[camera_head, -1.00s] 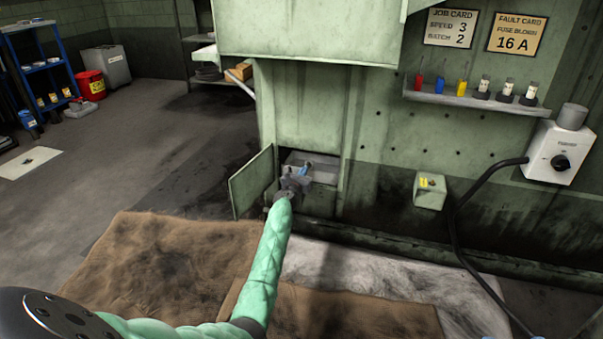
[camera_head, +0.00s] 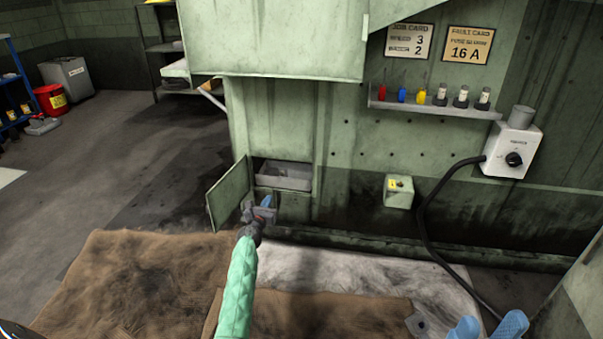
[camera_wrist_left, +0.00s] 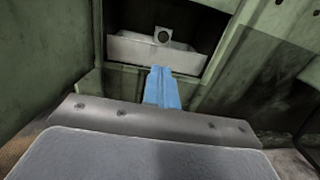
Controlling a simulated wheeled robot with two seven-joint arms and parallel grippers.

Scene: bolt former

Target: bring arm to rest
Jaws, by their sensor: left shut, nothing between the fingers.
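My left gripper (camera_head: 267,202) is in front of the low opening in the green machine, below and outside it. Its blue fingers (camera_wrist_left: 162,88) are together with nothing between them. Behind them, a grey tray (camera_head: 285,178) sits in the opening; the tray (camera_wrist_left: 150,50) also shows in the left wrist view, with a round-holed tab at its middle. My left arm reaches up from the bottom edge. My right gripper (camera_head: 488,327) shows only as two blue fingertips at the bottom right, apart from each other. The rest of it is out of frame.
A small green door (camera_head: 228,195) stands open left of the opening. A shelf (camera_head: 435,103) holds fuses and coloured pieces. A black cable (camera_head: 424,215) hangs from the white switch box (camera_head: 510,152). Brown cloth (camera_head: 140,280) covers the floor in front; the floor at left is open.

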